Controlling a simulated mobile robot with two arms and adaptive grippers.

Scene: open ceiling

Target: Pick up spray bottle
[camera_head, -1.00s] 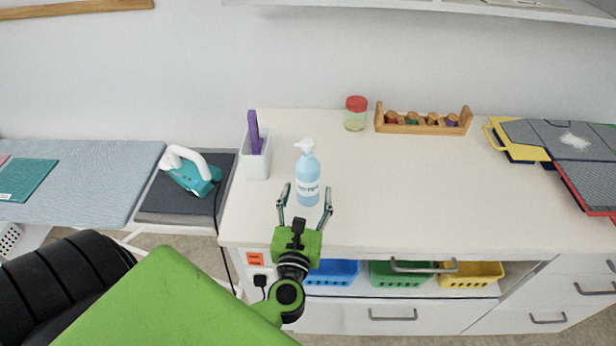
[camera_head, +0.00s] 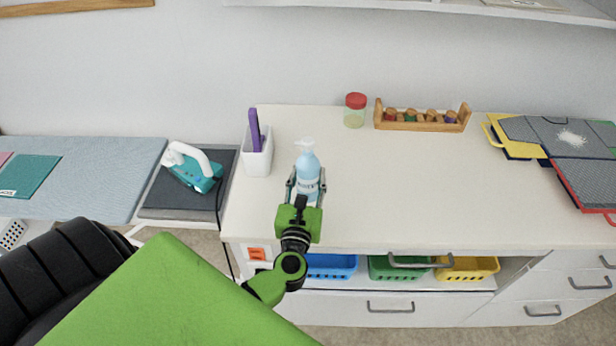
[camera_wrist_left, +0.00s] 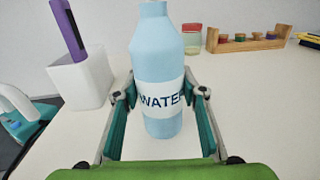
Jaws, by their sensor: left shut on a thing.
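The spray bottle (camera_head: 307,169) is light blue with a white spray head and a white label. It stands upright on the white desk near its front left part. My left gripper (camera_head: 306,184) reaches in from the front and is shut on the bottle, one finger on each side. In the left wrist view the bottle (camera_wrist_left: 158,62) stands between the teal fingers (camera_wrist_left: 160,108), and its label reads "WATER". The spray head is out of the picture there. My right gripper is not in view.
A white cup (camera_head: 257,160) with a purple-handled tool stands just left of the bottle. A red-lidded jar (camera_head: 355,110) and a wooden rack (camera_head: 423,125) stand at the back. An iron (camera_head: 195,168) is at left. The desk right of the bottle is clear.

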